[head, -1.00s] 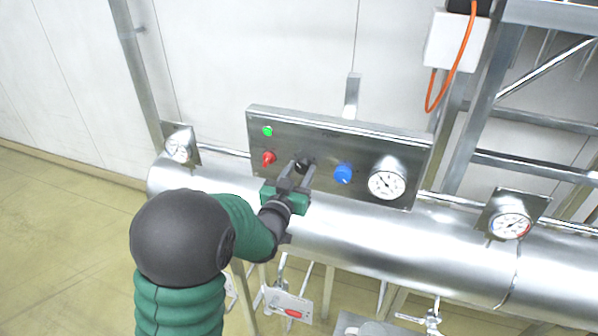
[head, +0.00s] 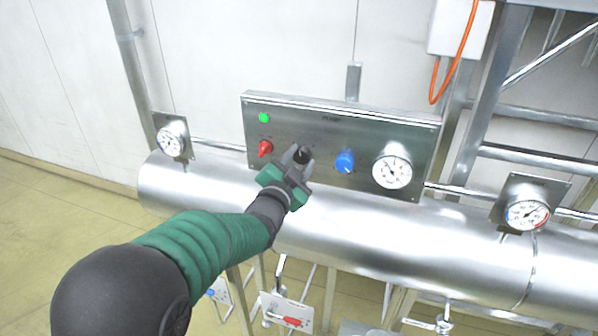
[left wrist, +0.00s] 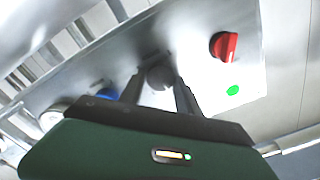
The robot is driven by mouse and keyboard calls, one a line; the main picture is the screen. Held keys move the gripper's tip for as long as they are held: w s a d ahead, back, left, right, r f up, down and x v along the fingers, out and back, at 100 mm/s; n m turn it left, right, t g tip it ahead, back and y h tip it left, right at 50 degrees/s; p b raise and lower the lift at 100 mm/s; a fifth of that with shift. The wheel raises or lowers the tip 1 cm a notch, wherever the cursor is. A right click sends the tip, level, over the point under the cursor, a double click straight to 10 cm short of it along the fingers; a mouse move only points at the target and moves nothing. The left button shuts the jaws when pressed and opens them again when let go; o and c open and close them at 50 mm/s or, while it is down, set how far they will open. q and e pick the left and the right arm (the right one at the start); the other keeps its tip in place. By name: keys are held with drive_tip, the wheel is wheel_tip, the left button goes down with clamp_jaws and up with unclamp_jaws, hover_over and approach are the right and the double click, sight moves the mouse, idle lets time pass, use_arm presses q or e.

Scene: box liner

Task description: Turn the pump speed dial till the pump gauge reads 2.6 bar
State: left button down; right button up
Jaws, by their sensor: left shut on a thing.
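A steel control panel (head: 230,125) carries a black dial (head: 303,153) between a red knob and a blue knob. My left gripper (head: 300,158) is shut on the black dial. In the left wrist view the dark dial (left wrist: 160,77) sits between the two fingers (left wrist: 158,84). The fingers hide part of the dial and any scale around it. A round white pump gauge (head: 391,171) is at the panel's right end. Its needle shows, but its numbers are too small to read. My right gripper is not in view.
The red knob (head: 265,148) and a green lamp (head: 264,118) are left of the dial, the blue knob (head: 345,161) right. A large steel pipe (head: 370,235) runs below the panel. Other gauges stand left (head: 172,143) and right (head: 528,213). An orange cable (head: 455,55) hangs upper right.

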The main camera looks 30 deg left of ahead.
use_arm(q)
drive_tip(key=shift+f+m+b, duration=0.1)
drive_tip(key=shift+m+b, duration=1.1)
drive_tip(key=shift+m, duration=0.2)
drive_tip(key=c, duration=1.1)
unclamp_jaws()
drive_tip(key=shift+o, duration=1)
drive_tip(key=shift+w, duration=0.15)
